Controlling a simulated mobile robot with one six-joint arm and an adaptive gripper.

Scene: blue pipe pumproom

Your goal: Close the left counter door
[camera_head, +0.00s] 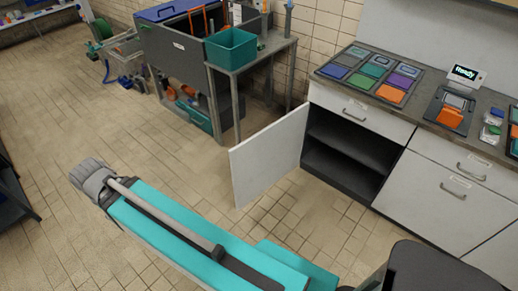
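The left counter door (270,153) is a white panel. It stands wide open, swung out from the left side of the counter (437,112). The dark cabinet opening (348,150) with a shelf inside shows to its right. My teal arm comes in from the bottom and reaches to the left, in front of the door in the picture. The arm's grey end (92,176) is at the left over the floor, apart from the door. The fingers of my gripper cannot be made out in this view.
A grey table (262,58) with a teal bin (231,48) stands behind the door. Colored trays (375,73) and a small scale with a display (466,76) lie on the counter. A drawer (358,113) above the opening is shut.

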